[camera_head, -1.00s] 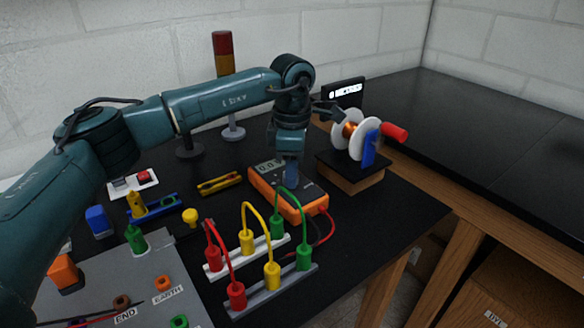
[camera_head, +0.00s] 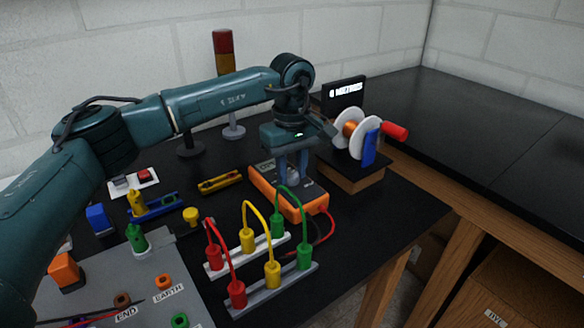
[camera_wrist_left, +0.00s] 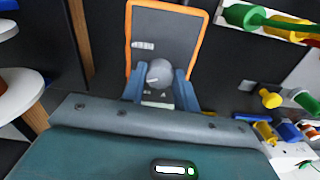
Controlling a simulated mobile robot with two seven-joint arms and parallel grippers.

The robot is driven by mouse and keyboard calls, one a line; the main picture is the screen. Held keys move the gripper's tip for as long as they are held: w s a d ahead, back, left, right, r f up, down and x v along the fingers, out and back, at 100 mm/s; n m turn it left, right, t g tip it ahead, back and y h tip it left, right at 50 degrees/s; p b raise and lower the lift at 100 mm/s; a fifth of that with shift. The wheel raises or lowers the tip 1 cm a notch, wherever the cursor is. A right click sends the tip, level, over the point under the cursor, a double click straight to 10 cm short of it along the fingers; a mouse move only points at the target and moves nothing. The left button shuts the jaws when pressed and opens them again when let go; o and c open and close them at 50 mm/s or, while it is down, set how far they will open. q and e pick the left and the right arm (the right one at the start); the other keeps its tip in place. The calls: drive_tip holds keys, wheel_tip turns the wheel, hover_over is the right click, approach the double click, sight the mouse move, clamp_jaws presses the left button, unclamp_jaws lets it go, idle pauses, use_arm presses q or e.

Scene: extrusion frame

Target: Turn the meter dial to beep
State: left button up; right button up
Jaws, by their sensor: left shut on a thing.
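The orange-edged meter (camera_head: 264,186) lies on the black table in the head view, below my left gripper (camera_head: 291,171). In the left wrist view the meter (camera_wrist_left: 165,30) shows its dark face, with a round grey dial (camera_wrist_left: 159,72) in its lower part. My left gripper (camera_wrist_left: 160,88) points down at the meter, with one blue finger on each side of the dial. It is shut on the dial. My right gripper is in neither view.
Red, yellow and green looped leads (camera_head: 246,229) stand in front of the meter. A coil winder with white discs (camera_head: 367,138) and a red handle stands to the right on a block. A small display (camera_head: 343,95) stands behind. A yellow tool (camera_head: 220,181) lies left of the meter.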

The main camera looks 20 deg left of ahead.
sight(290, 175)
use_arm(q)
drive_tip(key=m, duration=0.5)
drive_tip(key=shift+m, duration=0.4)
drive_tip(key=shift+a+m, duration=0.1)
drive_tip(key=shift+m, duration=2.1)
drive_tip(key=o, duration=1)
wheel_tip(290, 175, up, 13)
drive_tip(key=shift+r, duration=0.1)
